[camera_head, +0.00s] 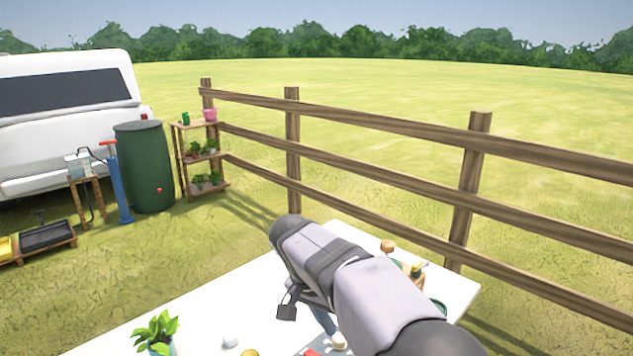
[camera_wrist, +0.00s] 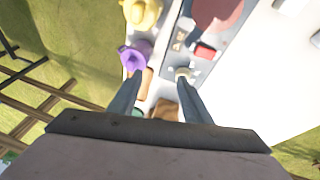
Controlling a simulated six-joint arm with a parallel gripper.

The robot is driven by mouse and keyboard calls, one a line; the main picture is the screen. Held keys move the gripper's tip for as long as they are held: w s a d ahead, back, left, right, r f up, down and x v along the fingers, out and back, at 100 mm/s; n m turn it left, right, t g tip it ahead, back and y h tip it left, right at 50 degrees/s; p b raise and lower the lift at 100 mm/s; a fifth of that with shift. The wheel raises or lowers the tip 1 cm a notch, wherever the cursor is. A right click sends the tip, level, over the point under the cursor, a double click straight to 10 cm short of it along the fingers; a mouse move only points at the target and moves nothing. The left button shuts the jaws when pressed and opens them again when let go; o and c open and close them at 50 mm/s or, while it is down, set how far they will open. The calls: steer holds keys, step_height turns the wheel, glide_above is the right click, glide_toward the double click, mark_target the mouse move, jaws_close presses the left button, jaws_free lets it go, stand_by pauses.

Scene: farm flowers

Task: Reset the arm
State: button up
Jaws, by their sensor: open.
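My gripper (camera_wrist: 159,76) shows in the wrist view with its two dark fingers apart and nothing held between them. It is above the white table (camera_wrist: 262,75). In the head view my grey arm reaches over the table (camera_head: 205,327) from the lower right and hides much of its middle. Between and beyond the fingers in the wrist view are a purple item (camera_wrist: 132,58), a tan item (camera_wrist: 147,80) and a brown item (camera_wrist: 165,109). How far the fingers are above these is hard to tell.
A yellow item (camera_wrist: 141,13) and a grey tray (camera_wrist: 183,52) with a red block (camera_wrist: 205,52) lie on the table. A potted plant (camera_head: 157,331) stands at its left. A yellow-topped item (camera_head: 417,268) is at its right. A wooden fence (camera_head: 470,190) runs behind.

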steer(key=s+d+n+g+b, duration=0.2)
steer(key=s+d+n, duration=0.4)
steer(key=s+n, duration=0.35)
steer(key=s+d+f+m+y+p, duration=0.1)
steer(key=s+d+f+y+p, duration=0.1)
steer(key=s+f, duration=0.4)
steer(key=s+d+f+m+y+p, duration=0.2)
steer(key=s+f+p, duration=0.1)
steer(key=s+f, duration=0.35)
step_height(320, 180, up, 14)
steer(key=p, duration=1.3)
steer(key=shift+w+n+p, duration=0.25)
steer(key=shift+n+p, duration=0.05)
steer(key=shift+n, duration=0.05)
steer(key=shift+f, duration=0.15)
